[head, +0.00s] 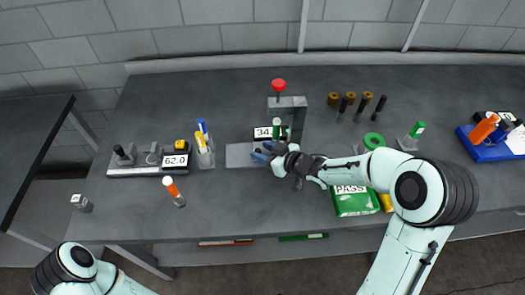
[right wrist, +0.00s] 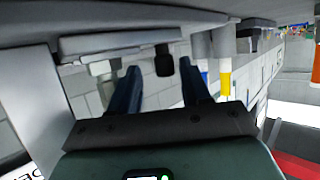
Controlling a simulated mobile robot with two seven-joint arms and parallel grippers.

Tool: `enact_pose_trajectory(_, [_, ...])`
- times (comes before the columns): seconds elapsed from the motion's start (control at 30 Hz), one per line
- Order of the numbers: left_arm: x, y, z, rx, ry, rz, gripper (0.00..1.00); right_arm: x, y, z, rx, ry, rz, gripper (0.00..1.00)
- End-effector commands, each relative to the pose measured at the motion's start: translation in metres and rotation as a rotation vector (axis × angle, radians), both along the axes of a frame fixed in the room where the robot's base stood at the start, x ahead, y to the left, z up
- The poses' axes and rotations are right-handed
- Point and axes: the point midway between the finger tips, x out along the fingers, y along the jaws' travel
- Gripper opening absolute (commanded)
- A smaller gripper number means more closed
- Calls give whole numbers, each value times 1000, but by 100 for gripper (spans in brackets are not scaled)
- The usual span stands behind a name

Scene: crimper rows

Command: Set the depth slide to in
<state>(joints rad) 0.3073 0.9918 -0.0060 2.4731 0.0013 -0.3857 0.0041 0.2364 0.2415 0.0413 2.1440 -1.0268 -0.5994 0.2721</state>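The press-like device with a red knob (head: 278,85) and a "34." display (head: 264,133) stands at the middle of the bench, with a flat grey plate (head: 238,155) at its left. My right gripper (head: 261,152) is at its front, over the plate's right end. In the right wrist view its two blue fingers (right wrist: 160,85) are apart with nothing between them. A dark knob (right wrist: 163,60) shows beyond the fingertips. I cannot tell which part is the depth slide or how it is set. My left gripper is out of view.
Left on the bench are a "62.0" display (head: 175,161), a base with knobs (head: 130,170), a pen holder (head: 205,158) and an orange-capped tube (head: 173,190). The front left bench is mostly clear.

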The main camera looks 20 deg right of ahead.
Motion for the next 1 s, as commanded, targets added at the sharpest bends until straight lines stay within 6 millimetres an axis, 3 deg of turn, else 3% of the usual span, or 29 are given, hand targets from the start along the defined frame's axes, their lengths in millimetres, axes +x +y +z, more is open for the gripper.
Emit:
enact_pose_trajectory(0.33, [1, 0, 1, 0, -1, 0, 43, -11, -5, 7, 1, -2, 1, 47])
enact_pose_trajectory(0.8, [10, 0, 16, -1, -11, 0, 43, -90, -49, 45, 1, -3, -1, 47])
enact_pose_trajectory(1.0, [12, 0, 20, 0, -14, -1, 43, -106, -58, 52, 1, -3, 0, 47])
